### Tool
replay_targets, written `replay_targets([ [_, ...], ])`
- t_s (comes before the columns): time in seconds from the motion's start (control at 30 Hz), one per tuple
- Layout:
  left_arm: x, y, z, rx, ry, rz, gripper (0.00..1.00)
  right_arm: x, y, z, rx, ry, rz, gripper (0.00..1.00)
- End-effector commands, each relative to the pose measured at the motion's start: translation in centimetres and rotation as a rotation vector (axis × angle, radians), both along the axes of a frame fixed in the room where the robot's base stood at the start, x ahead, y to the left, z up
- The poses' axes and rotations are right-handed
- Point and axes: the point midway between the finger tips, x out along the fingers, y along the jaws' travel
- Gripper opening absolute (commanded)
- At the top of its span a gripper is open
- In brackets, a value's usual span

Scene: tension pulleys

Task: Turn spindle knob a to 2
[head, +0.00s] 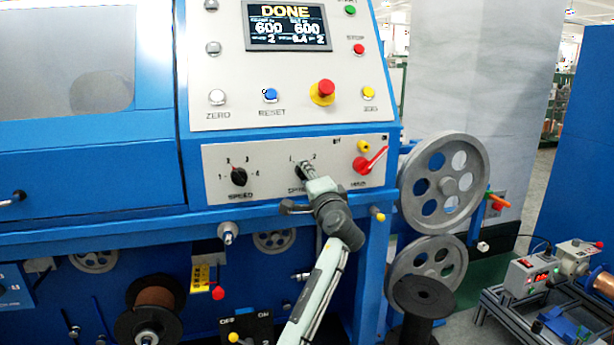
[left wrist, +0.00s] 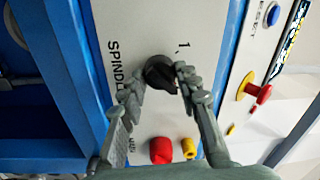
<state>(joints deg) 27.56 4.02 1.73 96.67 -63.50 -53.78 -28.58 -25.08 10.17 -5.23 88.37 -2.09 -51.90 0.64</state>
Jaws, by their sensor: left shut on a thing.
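The spindle knob (left wrist: 160,72) is black and sits on the white panel beside the SPINDLE lettering. In the left wrist view, a "1" mark shows near it, and the place of the "2" is hidden behind a finger. In the head view, a "1" and a "2" show above the knob, which is mostly covered. My left gripper (head: 307,170) is shut on the knob, and its fingers (left wrist: 163,88) lie on two sides of it. The knob's exact pointing is hard to tell. My right gripper is not in view.
The speed knob (head: 239,176) is to the left on the same panel. A red switch (head: 364,165) and a small yellow button (head: 364,146) are to the right. The screen (head: 288,26) above reads DONE. A red emergency button (head: 323,91) sticks out above. Large grey pulleys (head: 408,187) stand at the right.

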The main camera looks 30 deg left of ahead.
Motion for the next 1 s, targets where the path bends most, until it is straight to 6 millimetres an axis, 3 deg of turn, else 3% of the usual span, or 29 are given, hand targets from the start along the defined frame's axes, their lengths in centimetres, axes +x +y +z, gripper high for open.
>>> replay_targets([
  [0.53, -0.01, -0.04, -0.10, 0.018, 0.023, 0.000, 0.03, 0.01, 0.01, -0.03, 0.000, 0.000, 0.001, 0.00],
  [0.57, -0.01, -0.04, -0.10, 0.018, 0.023, 0.000, 0.33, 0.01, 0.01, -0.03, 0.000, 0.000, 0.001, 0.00],
  [0.7, 0.00, -0.03, -0.09, 0.017, 0.022, 0.000, 0.51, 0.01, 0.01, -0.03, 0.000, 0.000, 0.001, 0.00],
  [1.0, -0.03, -0.06, -0.04, 0.016, 0.020, 0.000, 0.53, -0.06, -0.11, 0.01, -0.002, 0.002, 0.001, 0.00],
])
